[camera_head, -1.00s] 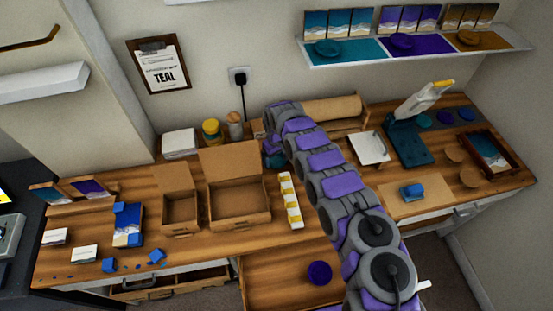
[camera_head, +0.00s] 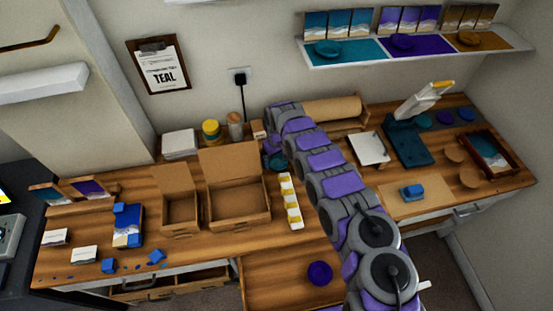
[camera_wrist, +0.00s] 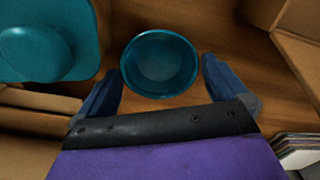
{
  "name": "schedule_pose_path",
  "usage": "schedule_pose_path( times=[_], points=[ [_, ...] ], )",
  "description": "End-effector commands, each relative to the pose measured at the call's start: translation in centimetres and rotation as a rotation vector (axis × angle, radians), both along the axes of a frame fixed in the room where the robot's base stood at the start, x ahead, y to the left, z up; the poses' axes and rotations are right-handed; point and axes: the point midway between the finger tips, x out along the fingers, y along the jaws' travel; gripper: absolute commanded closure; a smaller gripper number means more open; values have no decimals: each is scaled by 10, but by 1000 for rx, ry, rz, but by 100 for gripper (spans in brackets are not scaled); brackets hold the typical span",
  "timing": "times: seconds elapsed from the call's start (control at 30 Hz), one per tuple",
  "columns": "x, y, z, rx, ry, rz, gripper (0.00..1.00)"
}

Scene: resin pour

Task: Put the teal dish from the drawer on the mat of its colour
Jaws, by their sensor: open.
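In the wrist view a round teal dish (camera_wrist: 160,64) lies on a wood surface, between and slightly ahead of the blue fingertips of my gripper (camera_wrist: 161,70). The fingers are apart, with gaps visible beside the dish. In the head view my gripper is largely hidden behind my arm, at the back of the bench, where a bit of teal shows. The open drawer (camera_head: 262,290) holds a purple dish (camera_head: 320,273); I see no teal dish in its visible part. A teal mat (camera_head: 360,49) on the wall shelf bears another teal dish (camera_head: 327,48).
Open cardboard boxes (camera_head: 238,205) stand left of my arm. A larger teal object (camera_wrist: 70,40) fills the wrist view's upper left; I cannot tell what it is. A purple mat (camera_head: 430,45) is on the shelf. A dark teal stand (camera_head: 405,145) is at right.

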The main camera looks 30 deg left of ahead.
Motion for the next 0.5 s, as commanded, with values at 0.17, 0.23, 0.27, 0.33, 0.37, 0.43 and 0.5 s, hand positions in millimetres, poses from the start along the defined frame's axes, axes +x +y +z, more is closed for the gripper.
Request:
schedule_pose_path(
  times=[0.17,0.23,0.27,0.33,0.37,0.43,0.5],
  points=[
    [0,0,27,0,-1,0,0],
    [2,0,42,1,-4,-1,0],
    [2,0,49,1,-4,-1,0],
    [2,0,64,2,-3,-2,0],
    [2,-1,70,1,-3,-2,0],
    [1,-1,83,0,-1,-2,0],
    [2,0,95,1,0,-2,0]
  ],
)
